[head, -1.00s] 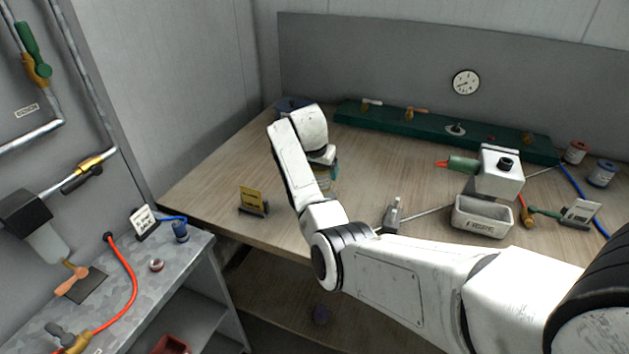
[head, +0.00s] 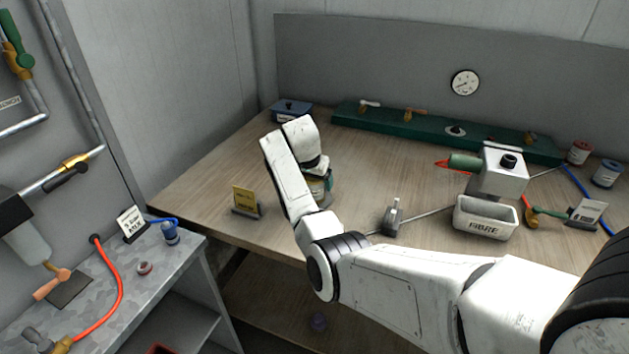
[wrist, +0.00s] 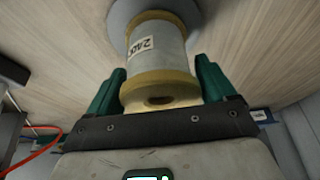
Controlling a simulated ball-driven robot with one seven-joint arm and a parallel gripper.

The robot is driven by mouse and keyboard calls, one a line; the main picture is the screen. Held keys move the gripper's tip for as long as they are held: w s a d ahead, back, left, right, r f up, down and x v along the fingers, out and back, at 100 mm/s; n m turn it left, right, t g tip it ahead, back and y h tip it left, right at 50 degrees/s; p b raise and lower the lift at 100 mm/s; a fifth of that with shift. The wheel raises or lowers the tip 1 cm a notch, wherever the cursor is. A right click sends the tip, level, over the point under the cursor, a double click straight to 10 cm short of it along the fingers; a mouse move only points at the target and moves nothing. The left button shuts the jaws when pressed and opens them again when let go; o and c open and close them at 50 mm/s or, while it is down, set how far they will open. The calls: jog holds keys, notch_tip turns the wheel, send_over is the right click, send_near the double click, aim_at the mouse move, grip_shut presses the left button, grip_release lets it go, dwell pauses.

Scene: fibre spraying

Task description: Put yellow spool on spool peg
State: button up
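In the wrist view the yellow spool (wrist: 160,88), with yellow end flanges, a pale wound body and a printed label, sits between the green fingers of my gripper (wrist: 161,75). Its near end shows a dark centre hole. Its far end is at a grey round base (wrist: 120,18) on the wooden table; I cannot tell whether this is the spool peg or whether the spool rests on it. The fingers are close on both sides, but their contact is unclear. In the head view my gripper (head: 319,183) is low over the table, and my arm partly hides it.
A yellow card on a stand (head: 246,202) is left of my gripper. A blue box (head: 291,111) is behind it. Red (head: 579,152) and blue (head: 606,173) spools stand far right.

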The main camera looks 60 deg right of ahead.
jog(key=shift+o, duration=1.3)
jog(key=shift+r, duration=0.15)
jog(key=v, duration=1.2)
jog(key=shift+b, duration=0.4)
